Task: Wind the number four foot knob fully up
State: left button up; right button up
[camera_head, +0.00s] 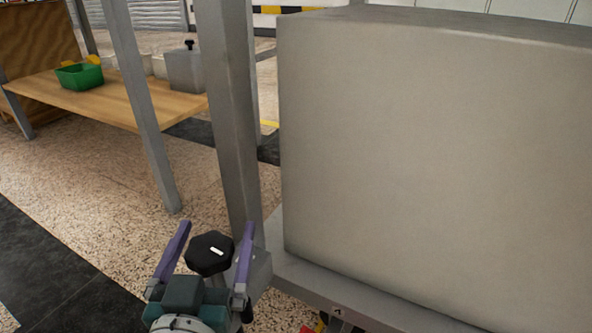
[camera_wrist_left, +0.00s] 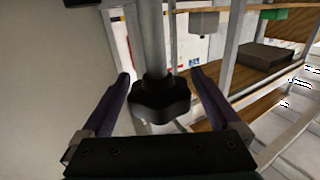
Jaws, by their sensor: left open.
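A black lobed knob (camera_head: 209,254) with a small white mark on its top sits beside the foot of a grey upright post. In the left wrist view the knob (camera_wrist_left: 160,100) hangs on a grey shaft (camera_wrist_left: 151,40). My left gripper (camera_head: 217,228) is open, with one purple finger on each side of the knob. Gaps show between both fingers and the knob, so it is not gripped. In the left wrist view the gripper (camera_wrist_left: 160,76) also straddles the knob and shaft. My right gripper is in neither view.
A large grey block (camera_head: 430,160) rests on a grey frame (camera_head: 345,303) right of the post (camera_head: 236,120). A wooden bench (camera_head: 120,100) with a green bin (camera_head: 80,78) and a grey box (camera_head: 185,72) stands back left. Speckled floor (camera_head: 100,190) is clear at left.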

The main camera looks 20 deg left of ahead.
pick_arm(q)
jog(key=p+v, duration=0.2)
jog(key=v, duration=0.7)
jog(key=shift+s, duration=0.15)
jog(key=w+a+m+t+h+b, duration=0.1)
jog(key=m+h, duration=0.1)
jog(key=h, duration=0.1)
jog(key=w+a+r+m+t+h+b, duration=0.1)
jog(key=m+h, duration=0.1)
jog(key=h, duration=0.1)
jog(key=w+a+r+m+t+h+b, duration=0.1)
jog(key=m+t+h+b, duration=0.1)
jog(key=h, duration=0.1)
jog(key=shift+w+a+r, duration=0.15)
jog(key=shift+w, duration=0.25)
jog(key=m+g+h+b, duration=0.4)
jog(key=m+g+h, duration=0.2)
jog(key=h, duration=0.3)
send_near(186, 255)
jog(key=x, duration=0.3)
jog(key=b+x, duration=0.1)
jog(key=x, duration=0.2)
jog(key=b+x, duration=0.1)
jog(key=x, duration=0.2)
jog(key=f+b+x, duration=0.1)
jog(key=b+x, duration=0.1)
jog(key=x, duration=0.1)
jog(key=shift+w+d, duration=0.25)
jog(key=shift+w, duration=0.05)
jog(key=shift+c, duration=0.3)
